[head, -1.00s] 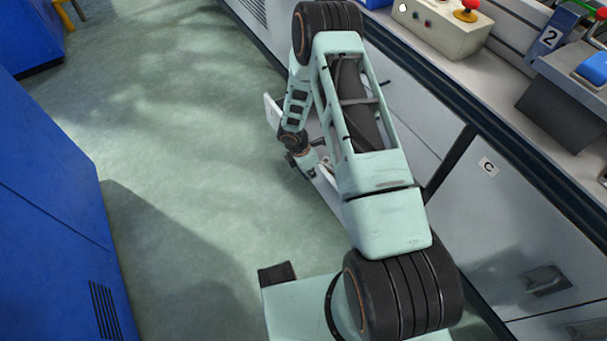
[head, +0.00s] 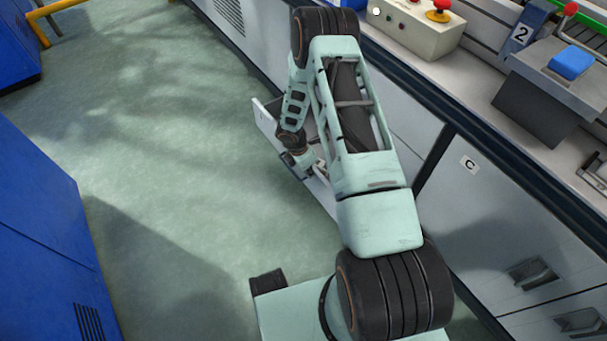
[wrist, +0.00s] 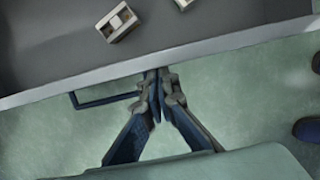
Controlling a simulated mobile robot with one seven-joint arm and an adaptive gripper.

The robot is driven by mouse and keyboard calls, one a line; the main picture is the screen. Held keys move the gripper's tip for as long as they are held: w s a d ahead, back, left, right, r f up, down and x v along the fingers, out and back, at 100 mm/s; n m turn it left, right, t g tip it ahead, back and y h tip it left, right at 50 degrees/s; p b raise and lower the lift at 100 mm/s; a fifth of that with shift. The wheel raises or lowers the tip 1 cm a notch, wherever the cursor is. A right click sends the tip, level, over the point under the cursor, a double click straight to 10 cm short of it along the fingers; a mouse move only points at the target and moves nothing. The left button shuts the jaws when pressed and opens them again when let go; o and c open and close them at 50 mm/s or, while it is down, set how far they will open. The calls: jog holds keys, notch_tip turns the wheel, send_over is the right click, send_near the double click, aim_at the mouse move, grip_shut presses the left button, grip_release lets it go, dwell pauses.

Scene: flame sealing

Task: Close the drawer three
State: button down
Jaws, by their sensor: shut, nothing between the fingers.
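The open drawer (head: 322,196) juts from the counter's cabinet front, in the head view partly hidden behind my arm. Its white front panel faces the floor aisle. The wrist view shows the drawer's pale front rim (wrist: 220,47), its grey inside and a dark blue handle (wrist: 105,99) on the outer face. My gripper (wrist: 157,78) is shut and empty, its fingertips at the outer side of the front panel, just right of the handle. Whether they touch the panel I cannot tell. In the head view my gripper (head: 314,170) is small and partly covered. No drawer number is readable.
Inside the drawer lies a small pale block (wrist: 118,22). A control box (head: 415,25) stands on the counter. A blue cabinet (head: 45,235) is at left, with clear green floor between.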

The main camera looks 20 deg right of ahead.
jog(key=w+d, duration=0.4)
jog(key=d, duration=0.8)
jog(key=shift+d, duration=0.35)
